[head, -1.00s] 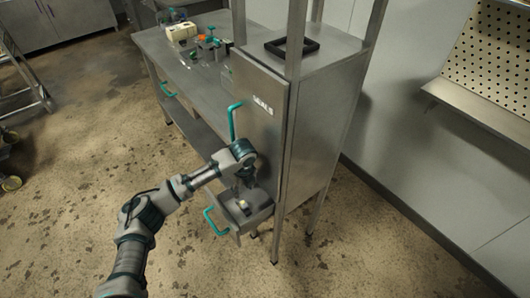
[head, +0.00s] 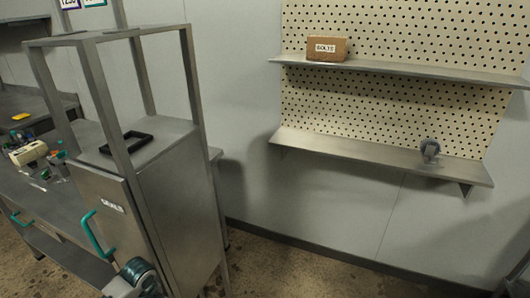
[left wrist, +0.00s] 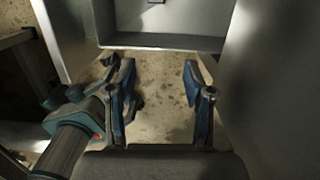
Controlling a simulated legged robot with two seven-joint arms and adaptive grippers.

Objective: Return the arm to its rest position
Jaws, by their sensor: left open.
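My left gripper (left wrist: 160,80) is open and empty in the left wrist view, its two fingers spread over the bare floor. A grey metal drawer or tray edge (left wrist: 165,42) lies just beyond the fingertips, with a small dark item at the top of the picture, partly cut off. In the head view only part of my left arm shows at the bottom edge, in front of the metal cabinet (head: 180,215); the gripper itself is out of that view.
The cabinet door has a teal handle (head: 95,235). A black tray (head: 126,143) lies on the cabinet top. A metal bench (head: 50,200) with several small items stands left. On the right wall are shelves with a bolts box (head: 326,49) and a caster (head: 430,150).

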